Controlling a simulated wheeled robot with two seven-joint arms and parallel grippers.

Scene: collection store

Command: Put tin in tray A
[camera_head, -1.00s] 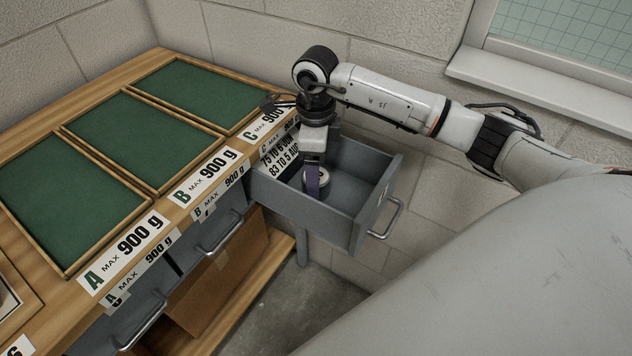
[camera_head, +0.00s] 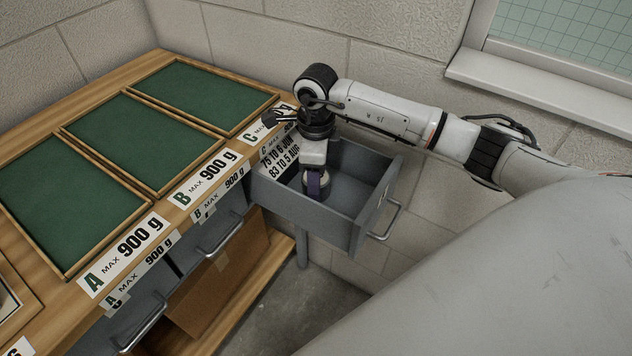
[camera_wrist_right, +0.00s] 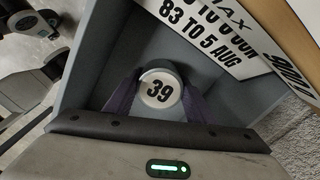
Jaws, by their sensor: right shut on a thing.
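A round tin with a white lid marked 39 (camera_wrist_right: 159,90) is inside the open grey drawer C (camera_head: 345,222). My right gripper (camera_wrist_right: 157,102) is shut on the tin, its two purple fingers on either side of it. In the head view the right gripper (camera_head: 316,186) points down into the drawer and hides most of the tin (camera_head: 322,181). Tray A (camera_head: 62,205), green-lined with a wooden rim, lies empty on the counter at the left. My left gripper is not in view.
Empty green trays B (camera_head: 140,137) and C (camera_head: 205,92) lie beyond tray A. Drawers A and B below the counter are shut. A wall and window ledge (camera_head: 540,85) stand behind my right arm.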

